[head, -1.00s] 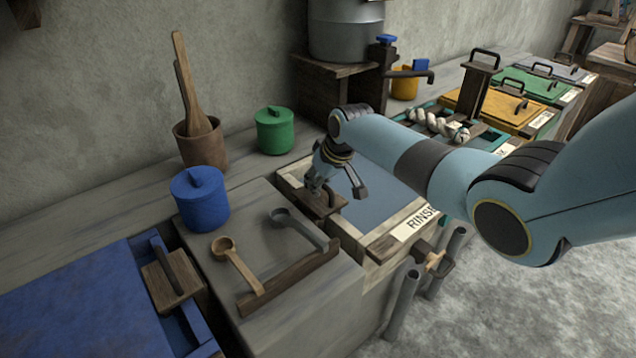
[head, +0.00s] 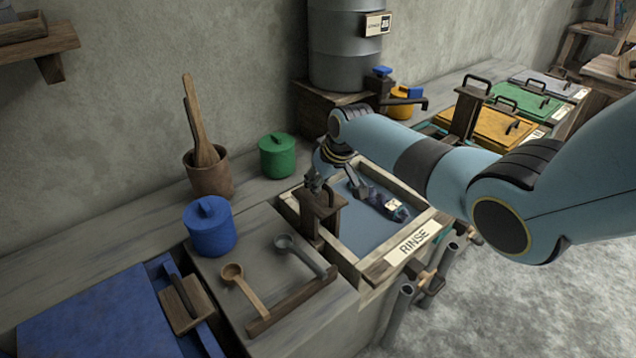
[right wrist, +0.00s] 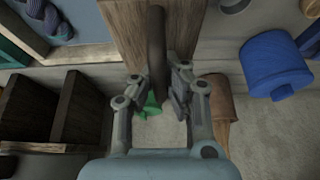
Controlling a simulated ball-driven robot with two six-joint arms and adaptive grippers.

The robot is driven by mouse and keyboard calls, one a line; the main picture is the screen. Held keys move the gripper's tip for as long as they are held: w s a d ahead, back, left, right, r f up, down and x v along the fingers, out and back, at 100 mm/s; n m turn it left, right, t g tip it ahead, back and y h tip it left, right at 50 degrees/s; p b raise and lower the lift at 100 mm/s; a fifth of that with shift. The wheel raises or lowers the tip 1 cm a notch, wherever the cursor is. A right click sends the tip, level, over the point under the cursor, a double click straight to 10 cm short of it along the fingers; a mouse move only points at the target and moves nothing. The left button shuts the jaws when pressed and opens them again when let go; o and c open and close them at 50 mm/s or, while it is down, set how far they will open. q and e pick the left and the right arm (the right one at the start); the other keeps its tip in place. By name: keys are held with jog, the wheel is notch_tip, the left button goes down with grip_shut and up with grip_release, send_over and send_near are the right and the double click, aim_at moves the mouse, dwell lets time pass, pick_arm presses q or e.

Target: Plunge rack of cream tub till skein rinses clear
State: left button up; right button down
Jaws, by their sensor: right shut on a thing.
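The cream tub (head: 372,274), labelled RINSE, holds grey-blue water (head: 368,238) in the head view. My right gripper (head: 326,187) is shut on the dark handle of the wooden rack (head: 321,213) at the tub's left end. The rack stands up above the rim. In the right wrist view, my jaws (right wrist: 158,88) are around the handle bar (right wrist: 157,45), and the blue skein (right wrist: 50,20) is at top left. My left gripper is out of view.
A blue lidded pot (head: 210,228), a green pot (head: 277,157) and a spoon holder (head: 290,300) stand left of the tub. A blue tub (head: 95,315) lies at lower left. A metal barrel (head: 345,50) with a tap stands behind.

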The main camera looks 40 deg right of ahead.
notch_tip(320, 180, up, 6)
jog(key=p, duration=0.5)
jog(key=shift+d+r, duration=0.15)
jog(key=shift+r, duration=0.05)
jog(key=shift+f, duration=0.1)
jog(key=shift+c, duration=0.4)
grip_release()
notch_tip(320, 180, up, 7)
jog(key=p, duration=0.4)
